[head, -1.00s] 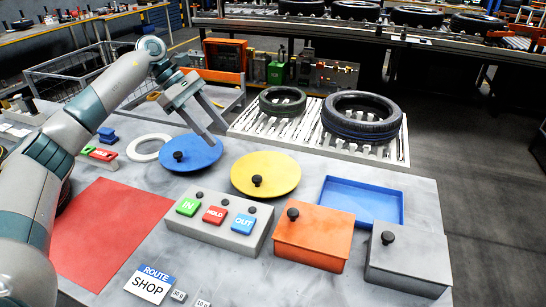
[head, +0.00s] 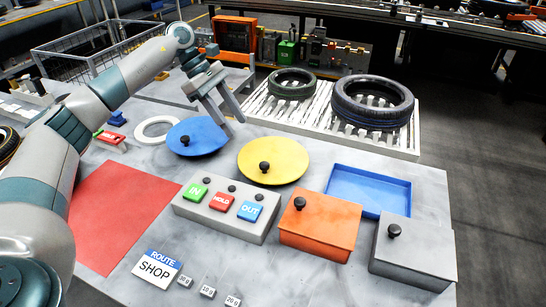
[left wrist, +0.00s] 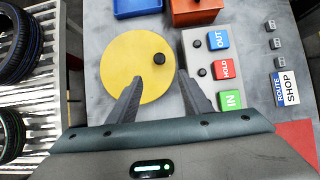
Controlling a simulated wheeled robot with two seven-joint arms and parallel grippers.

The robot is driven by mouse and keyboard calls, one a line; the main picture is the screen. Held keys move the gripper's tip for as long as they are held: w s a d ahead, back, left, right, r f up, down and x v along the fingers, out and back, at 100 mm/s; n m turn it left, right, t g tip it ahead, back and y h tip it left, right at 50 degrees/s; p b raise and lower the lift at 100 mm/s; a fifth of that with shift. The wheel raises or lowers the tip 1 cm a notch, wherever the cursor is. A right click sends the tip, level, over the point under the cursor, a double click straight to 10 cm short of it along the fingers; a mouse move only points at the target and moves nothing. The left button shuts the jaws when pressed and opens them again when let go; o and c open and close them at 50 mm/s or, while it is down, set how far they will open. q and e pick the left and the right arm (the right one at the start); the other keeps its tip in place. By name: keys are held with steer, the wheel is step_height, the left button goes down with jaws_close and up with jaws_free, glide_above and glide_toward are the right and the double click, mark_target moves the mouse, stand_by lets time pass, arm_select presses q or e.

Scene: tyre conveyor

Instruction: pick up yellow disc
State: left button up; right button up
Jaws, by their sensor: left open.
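The yellow disc (head: 272,163) with a black knob (head: 265,167) lies flat on the grey table, right of the blue disc (head: 197,138). In the left wrist view the yellow disc (left wrist: 125,66) lies ahead of my fingers, its knob (left wrist: 159,59) standing near the disc's right edge. My left gripper (head: 232,128) is open and empty, above the table between the blue disc and the yellow disc. It also shows in the left wrist view (left wrist: 160,90), its fingertips apart and over the near side of the yellow disc. My right gripper is not in view.
A button box (head: 226,213) stands in front of the yellow disc. An orange box (head: 320,230), a grey box (head: 412,255) and a blue tray (head: 368,190) stand to its right. Behind are two tyres (head: 373,102) on a roller rack (head: 310,118). A red mat (head: 118,215) lies left.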

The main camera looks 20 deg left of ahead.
mark_target(264, 164)
arm_select(q)
steer(key=p+x, duration=0.3)
steer(key=x, duration=0.5)
steer(key=shift+d+f, duration=0.25)
steer(key=shift+f, duration=0.2)
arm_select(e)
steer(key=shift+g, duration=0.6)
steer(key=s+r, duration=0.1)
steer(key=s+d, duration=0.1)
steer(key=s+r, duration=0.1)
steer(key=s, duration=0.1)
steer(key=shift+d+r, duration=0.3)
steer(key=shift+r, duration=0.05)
arm_select(q)
steer(key=shift+w+d+f+p, duration=0.1)
steer(key=shift+d+f+p, duration=0.6)
steer(key=shift+p, duration=0.55)
steer(key=shift+p+x, duration=0.55)
steer(key=shift+x, duration=0.45)
steer(key=shift+d+f, duration=0.35)
steer(key=shift+f, duration=0.2)
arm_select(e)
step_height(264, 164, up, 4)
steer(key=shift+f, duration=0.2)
